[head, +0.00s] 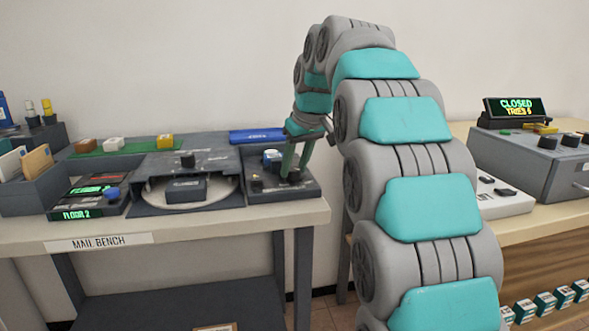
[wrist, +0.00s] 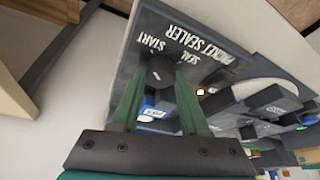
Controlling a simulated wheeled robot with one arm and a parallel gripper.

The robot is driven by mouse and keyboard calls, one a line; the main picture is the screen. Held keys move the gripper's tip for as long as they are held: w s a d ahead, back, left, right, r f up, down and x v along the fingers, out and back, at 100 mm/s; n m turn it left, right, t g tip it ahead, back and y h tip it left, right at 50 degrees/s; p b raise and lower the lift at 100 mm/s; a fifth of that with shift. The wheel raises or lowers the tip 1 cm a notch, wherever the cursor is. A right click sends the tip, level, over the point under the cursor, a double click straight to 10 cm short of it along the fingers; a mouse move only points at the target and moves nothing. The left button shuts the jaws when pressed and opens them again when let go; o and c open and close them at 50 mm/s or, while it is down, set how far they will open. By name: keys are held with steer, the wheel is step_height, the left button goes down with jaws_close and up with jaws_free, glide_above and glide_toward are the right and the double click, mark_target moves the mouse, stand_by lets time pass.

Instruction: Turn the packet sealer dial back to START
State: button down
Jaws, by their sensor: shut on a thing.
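The packet sealer (head: 262,189) is a dark grey box at the right end of the mail bench. Its panel also shows in the wrist view (wrist: 203,47), with white lettering PACKET SEALER, START and SEAL. The dark round dial (wrist: 162,70) sits just by the START and SEAL words, with a small pale mark on it. I cannot tell for sure which word the mark points to. My gripper (head: 294,172) reaches down onto the sealer. Its green fingers, also in the wrist view (wrist: 160,80), are shut on the dial, one on each side. The fingers partly hide the dial in the head view.
A blue and white knob-like part (head: 271,157) stands on the sealer close left of my fingers. A round turntable unit (head: 190,205) is further left on the bench (head: 200,232).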

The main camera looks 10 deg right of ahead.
steer(key=shift+n, duration=0.4)
steer(key=shift+c, duration=2.1)
jaws_free()
steer(key=v, duration=0.7)
steer(key=shift+r+p, duration=0.35)
steer(key=shift+s+d, duration=0.1)
steer(key=shift+s, duration=0.05)
steer(key=s+f+m+g, duration=0.1)
steer(key=s+f+g, duration=0.1)
steer(key=s+f, duration=0.8)
steer(key=s+a+f+m+g+h, duration=0.1)
steer(key=s+f+m+g, duration=0.1)
steer(key=s+f, duration=0.8)
steer(key=s+f+m+g, duration=0.1)
steer(key=s+f+g, duration=0.1)
steer(key=s+f, duration=0.9)
steer(key=s, duration=0.9)
steer(key=shift+s+a+m+h, duration=0.2)
steer(key=shift+s+m+h, duration=0.1)
steer(key=shift+m, duration=0.1)
